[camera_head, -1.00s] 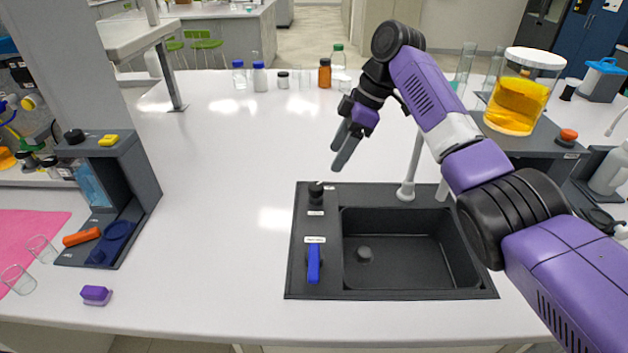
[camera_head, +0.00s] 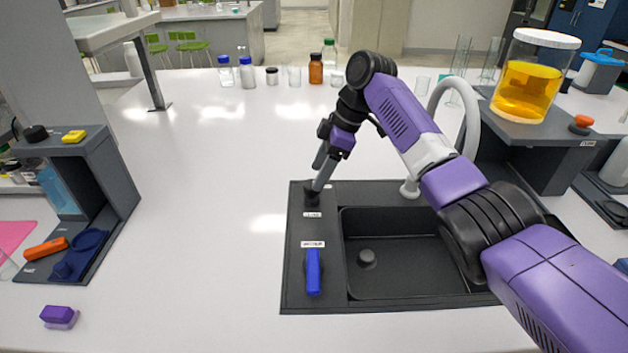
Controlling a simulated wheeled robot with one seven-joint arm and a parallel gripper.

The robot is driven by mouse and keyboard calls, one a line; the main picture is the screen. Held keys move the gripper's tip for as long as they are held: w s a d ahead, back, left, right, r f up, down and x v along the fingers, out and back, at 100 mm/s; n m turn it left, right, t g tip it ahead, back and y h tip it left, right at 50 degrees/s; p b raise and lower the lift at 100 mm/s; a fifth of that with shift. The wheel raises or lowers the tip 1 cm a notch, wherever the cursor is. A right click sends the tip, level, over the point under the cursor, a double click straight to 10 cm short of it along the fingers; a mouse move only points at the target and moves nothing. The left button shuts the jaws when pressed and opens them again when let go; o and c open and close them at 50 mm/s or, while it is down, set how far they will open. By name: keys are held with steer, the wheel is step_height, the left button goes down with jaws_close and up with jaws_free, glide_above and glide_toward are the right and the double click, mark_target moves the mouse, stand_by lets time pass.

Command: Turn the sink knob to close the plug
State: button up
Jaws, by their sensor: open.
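The dark sink (camera_head: 440,293) is set into the white bench. A small black knob (camera_head: 312,199) stands at the back of its left panel, with a pale label in front of it. A blue lever (camera_head: 313,272) lies on the same panel nearer the front, with its own label. The round dark plug (camera_head: 367,258) sits in the left part of the basin. My gripper (camera_head: 318,180) is open, pointing down at the black knob from above and behind. Its fingertips overlap the knob's top in the picture; I cannot tell whether they touch it or straddle it.
The white curved faucet (camera_head: 470,115) rises behind the basin, close to my arm. A stand with a jar of yellow liquid (camera_head: 527,90) is at the right. Several bottles, including an amber one (camera_head: 315,70), line the back.

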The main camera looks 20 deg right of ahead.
steer(key=shift+x, duration=1.8)
jaws_close()
